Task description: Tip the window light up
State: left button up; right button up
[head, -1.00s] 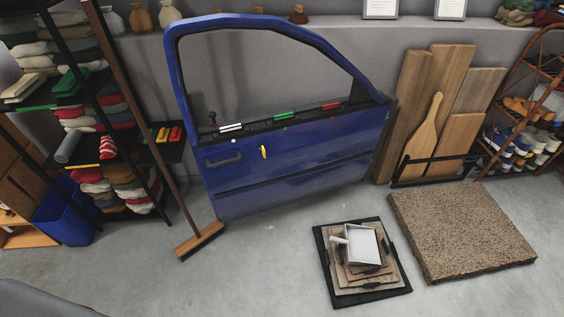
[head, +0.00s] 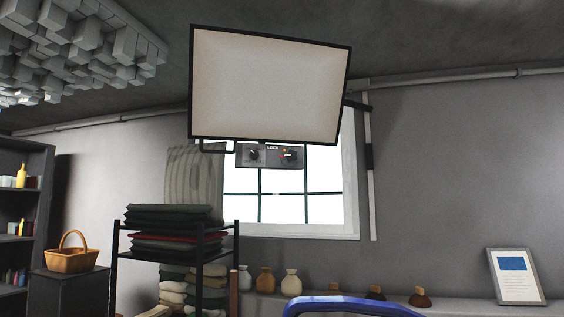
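The window light (head: 268,88) is a large pale rectangular panel with a black frame, high in the upper middle of the head view, in front of the window (head: 292,205). It sits slightly rotated in the picture, its right side lower at the top edge. A grey control box (head: 270,155) with knobs hangs under its lower edge. A dark bracket (head: 358,104) reaches from its right side toward a pale vertical pole (head: 371,170). Neither of my grippers is in view.
A black rack (head: 178,228) of folded cloths stands below the light. The top of the blue car door (head: 350,305) shows at the bottom edge. Vases (head: 290,282) and a framed sheet (head: 515,275) stand on the ledge. A basket (head: 72,254) is at the left.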

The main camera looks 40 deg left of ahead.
aim_at(245, 86)
jog(key=u, duration=0.85)
jog(key=k, duration=1.1)
jog(key=u, duration=1.65)
jog(key=i, duration=2.1)
jog(key=z, duration=0.35)
jog(key=i, duration=0.95)
jog(key=z, duration=1.55)
jog(key=i, duration=1)
jog(key=u, duration=0.35)
